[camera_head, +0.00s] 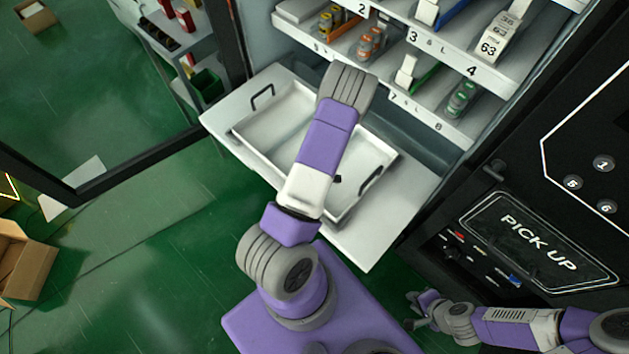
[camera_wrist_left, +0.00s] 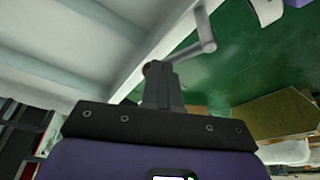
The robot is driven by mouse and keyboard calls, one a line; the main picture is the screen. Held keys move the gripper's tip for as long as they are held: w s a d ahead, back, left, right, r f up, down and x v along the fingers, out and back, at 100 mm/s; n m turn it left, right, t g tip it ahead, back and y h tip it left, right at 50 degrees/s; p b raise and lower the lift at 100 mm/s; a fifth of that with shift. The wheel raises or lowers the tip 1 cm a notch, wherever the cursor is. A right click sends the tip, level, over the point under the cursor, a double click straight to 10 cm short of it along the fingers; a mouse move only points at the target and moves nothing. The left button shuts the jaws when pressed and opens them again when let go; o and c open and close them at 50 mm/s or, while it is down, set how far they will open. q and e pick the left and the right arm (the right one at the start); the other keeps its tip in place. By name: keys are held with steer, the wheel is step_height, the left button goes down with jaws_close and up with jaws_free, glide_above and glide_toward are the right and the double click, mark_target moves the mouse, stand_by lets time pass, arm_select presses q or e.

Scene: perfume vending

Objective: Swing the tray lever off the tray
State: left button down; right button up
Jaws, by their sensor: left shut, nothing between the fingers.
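A white tray (camera_head: 270,133) with black handles lies on the pulled-out white drawer (camera_head: 385,228) in the head view. My left arm crosses above the tray and its gripper is hidden there. In the left wrist view my left gripper (camera_wrist_left: 160,72) is shut and empty. A grey cranked bar (camera_wrist_left: 190,50), which looks like the tray lever, shows just beyond its fingertips, beside a long white edge. I cannot tell whether the fingertips touch it. The lever is not made out in the head view. My right gripper (camera_head: 410,310) is open and empty at the lower right, away from the tray.
Numbered shelves (camera_head: 440,55) with small goods stand above the drawer. A dark panel (camera_head: 535,240) marked PICK UP is at the right. An open glass door frame (camera_head: 130,165) is at the left. Cardboard boxes (camera_head: 22,262) lie on the green floor.

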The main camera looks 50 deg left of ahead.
arm_select(q)
steer(key=shift+s, duration=0.15)
steer(key=shift+d, duration=0.1)
steer(key=shift+s+d+b, duration=0.15)
steer(key=shift+d+b, duration=0.2)
steer(key=shift+d, duration=0.3)
